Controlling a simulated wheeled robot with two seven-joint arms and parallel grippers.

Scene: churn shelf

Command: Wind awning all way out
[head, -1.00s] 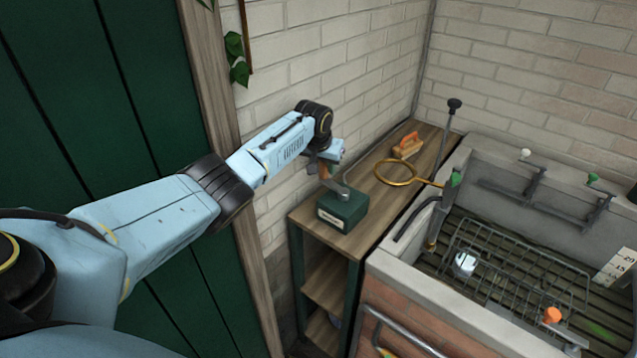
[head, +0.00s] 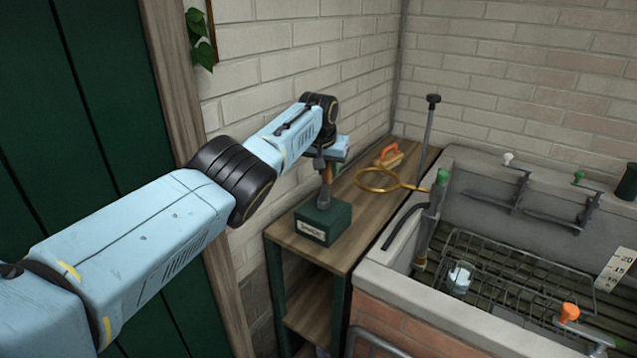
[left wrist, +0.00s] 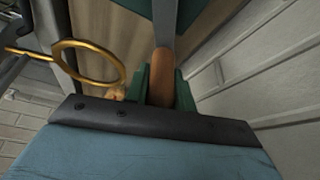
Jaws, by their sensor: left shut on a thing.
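A dark green box with a small pale label (head: 323,221) stands on the wooden shelf top. A grey metal crank rises from it and ends in an orange-brown handle (head: 327,174). My left gripper (head: 328,163) is above the box and shut on that handle. In the left wrist view the handle (left wrist: 161,78) sits between the two green fingers, with the grey crank arm (left wrist: 164,22) beyond it. The awning does not show in either view. My right gripper is out of view.
A brass ring (head: 392,180) and an orange-handled brush (head: 388,154) are on the wooden shelf (head: 283,232), right of the box. A stone trough (head: 400,285) with wire racks adjoins at the right. A brick wall (head: 300,70) stands close behind my left arm.

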